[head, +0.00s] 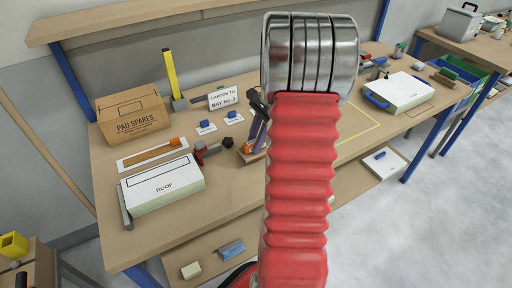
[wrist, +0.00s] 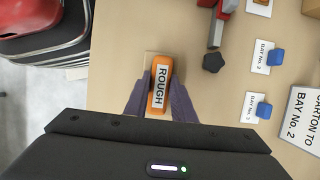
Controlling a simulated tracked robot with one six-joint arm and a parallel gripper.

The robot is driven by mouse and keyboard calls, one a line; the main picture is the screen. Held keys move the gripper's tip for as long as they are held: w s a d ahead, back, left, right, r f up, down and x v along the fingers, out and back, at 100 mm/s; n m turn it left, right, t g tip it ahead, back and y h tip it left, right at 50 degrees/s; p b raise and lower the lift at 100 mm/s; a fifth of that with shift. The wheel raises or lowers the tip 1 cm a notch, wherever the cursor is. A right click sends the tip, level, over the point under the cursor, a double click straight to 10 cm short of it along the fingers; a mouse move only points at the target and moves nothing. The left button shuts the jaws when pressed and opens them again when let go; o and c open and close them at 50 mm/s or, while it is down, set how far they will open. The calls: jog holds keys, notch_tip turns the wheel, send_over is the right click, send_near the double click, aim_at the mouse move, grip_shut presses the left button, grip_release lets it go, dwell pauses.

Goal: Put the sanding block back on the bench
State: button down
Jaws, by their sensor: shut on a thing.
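The sanding block is an orange block with a white label reading ROUGH (wrist: 163,72). It sits between the two purple-grey fingers of my gripper (wrist: 160,103), which is shut on it. A pale tan part shows beside its upper end in the wrist view. In the head view a small orange part of the block (head: 247,148) shows by my gripper (head: 254,146), low over the bench. My red arm hides part of this area. The bench (head: 225,178) has a wooden top; I cannot tell whether the block touches it.
A white ROOF box (head: 163,187), a PAD SPARES carton (head: 132,114) and a tray with an orange-ended item (head: 150,156) stand left. A red-and-grey tool with a dark knob (head: 212,150) lies close by. Blue pieces on cards (head: 206,125) and a BAY No. 2 sign (head: 223,98) stand behind.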

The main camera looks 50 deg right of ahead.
jog(key=shift+f, duration=1.7)
jog(key=shift+f, duration=0.1)
jog(key=c, duration=1.5)
grip_release()
jog(key=v, duration=1.2)
